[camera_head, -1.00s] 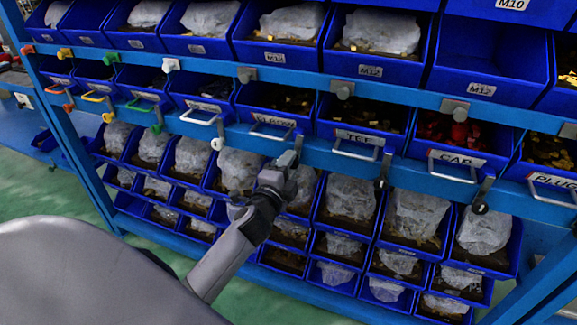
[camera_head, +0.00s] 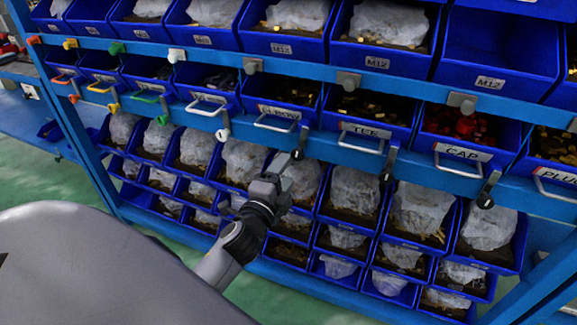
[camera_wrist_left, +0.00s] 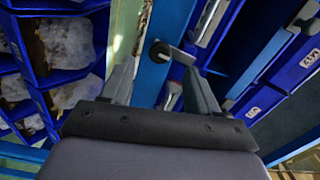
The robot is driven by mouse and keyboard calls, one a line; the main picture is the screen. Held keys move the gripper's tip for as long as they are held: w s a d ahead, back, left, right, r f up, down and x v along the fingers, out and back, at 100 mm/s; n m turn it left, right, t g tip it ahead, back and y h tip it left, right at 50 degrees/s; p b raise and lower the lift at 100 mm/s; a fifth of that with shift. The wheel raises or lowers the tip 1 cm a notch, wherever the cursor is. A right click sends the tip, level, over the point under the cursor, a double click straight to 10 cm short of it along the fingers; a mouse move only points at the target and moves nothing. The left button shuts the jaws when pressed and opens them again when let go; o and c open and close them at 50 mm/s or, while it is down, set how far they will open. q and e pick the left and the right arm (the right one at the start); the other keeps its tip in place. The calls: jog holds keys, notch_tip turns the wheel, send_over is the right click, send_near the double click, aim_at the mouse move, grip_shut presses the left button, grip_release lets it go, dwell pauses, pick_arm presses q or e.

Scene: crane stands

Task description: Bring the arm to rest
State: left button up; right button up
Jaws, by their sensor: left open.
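My left gripper (camera_head: 283,168) reaches up from the lower middle of the head view, in front of the blue bin rack (camera_head: 330,150). Its grey fingers are open, just below a dark hanging hook (camera_head: 299,147) near the ELBOW bin. In the left wrist view the two fingers (camera_wrist_left: 160,80) are apart with no object gripped. A round dark hook end (camera_wrist_left: 159,51) shows between and beyond them; I cannot tell whether it touches them. My right gripper is in neither view.
Wire handles, such as the one on the TEE bin (camera_head: 361,139), and other hooks (camera_head: 388,163) stick out from the rack. Bins with bagged parts (camera_head: 352,190) fill the rows below. Green floor (camera_head: 40,180) shows at the left.

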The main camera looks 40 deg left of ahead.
pick_arm(q)
jog(key=shift+s+d, duration=0.1)
jog(key=shift+s, duration=0.35)
jog(key=s+d+f+n+g+h+p, duration=0.2)
jog(key=s+d+f+n, duration=0.3)
jog(key=s, duration=0.4)
jog(key=s+d+f+n+g+h+p, duration=0.3)
jog(key=s+d+f+n+g+h, duration=0.1)
jog(key=s+d+f+n+g, duration=0.1)
jog(key=s+d+f+n, duration=0.1)
jog(key=s+d+f, duration=0.1)
jog(key=s+f, duration=0.1)
jog(key=shift+s+d+f+n+p, duration=0.3)
jog(key=shift+s+f+p, duration=0.1)
jog(key=shift+s, duration=0.3)
